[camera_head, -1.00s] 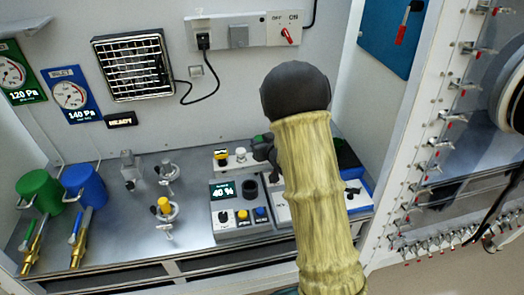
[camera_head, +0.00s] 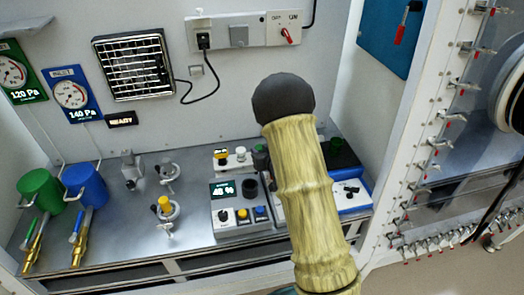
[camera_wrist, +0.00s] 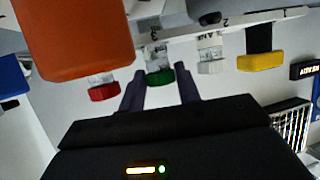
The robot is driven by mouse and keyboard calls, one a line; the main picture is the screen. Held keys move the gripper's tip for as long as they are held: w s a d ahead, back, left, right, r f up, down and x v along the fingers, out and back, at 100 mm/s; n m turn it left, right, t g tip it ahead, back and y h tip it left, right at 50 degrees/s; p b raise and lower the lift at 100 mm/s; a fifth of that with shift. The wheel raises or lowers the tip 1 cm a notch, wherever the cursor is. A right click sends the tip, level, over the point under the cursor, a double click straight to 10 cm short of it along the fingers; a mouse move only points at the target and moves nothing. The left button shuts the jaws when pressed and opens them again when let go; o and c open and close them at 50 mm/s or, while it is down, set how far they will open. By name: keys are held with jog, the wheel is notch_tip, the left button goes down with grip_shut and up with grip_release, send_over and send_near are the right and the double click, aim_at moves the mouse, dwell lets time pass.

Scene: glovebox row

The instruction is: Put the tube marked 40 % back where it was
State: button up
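In the wrist view my gripper (camera_wrist: 160,92) has its two dark fingers apart. A tube with a green cap (camera_wrist: 160,77) shows between or just beyond the fingertips; I cannot tell whether they touch it. Tubes with a red cap (camera_wrist: 104,91), a white cap (camera_wrist: 211,67) and a yellow cap (camera_wrist: 262,62) stand in the same row. In the head view, yellow-and-black (camera_head: 221,154) and white (camera_head: 240,154) caps show in the rack. My sleeved arm hides the gripper there. A lit display (camera_head: 222,190) shows a percentage, blurred. I cannot read a 40 % mark on any tube.
A grey device with a dark round well (camera_head: 249,189) and knobs stands before the rack. A blue-and-white device (camera_head: 352,194) is right of my arm. Green (camera_head: 40,188) and blue (camera_head: 86,182) canisters stand left. A large orange object (camera_wrist: 75,35) fills the wrist view's upper left.

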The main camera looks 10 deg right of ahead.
jog(key=o, duration=0.3)
jog(key=shift+r, duration=0.1)
jog(key=b+v, duration=0.2)
jog(key=v, duration=1)
jog(key=shift+r, duration=0.15)
jog(key=shift+d, duration=0.1)
jog(key=shift+s+d+g+h, duration=0.3)
jog(key=shift+s+g+h, duration=0.3)
jog(key=shift+g, duration=0.1)
jog(key=s+g, duration=0.1)
jog(key=s, duration=0.1)
jog(key=s+m+g+h, duration=0.1)
jog(key=s, duration=0.1)
jog(key=s+f+g, duration=0.1)
jog(key=s+g, duration=0.1)
jog(key=shift+s+m+h, duration=0.25)
jog(key=shift+m+h, duration=0.05)
jog(key=shift+m, duration=0.1)
jog(key=s+a+r+g, duration=0.1)
jog(key=s+a+g, duration=0.2)
jog(key=s, duration=0.8)
jog(key=shift+g, duration=1.2)
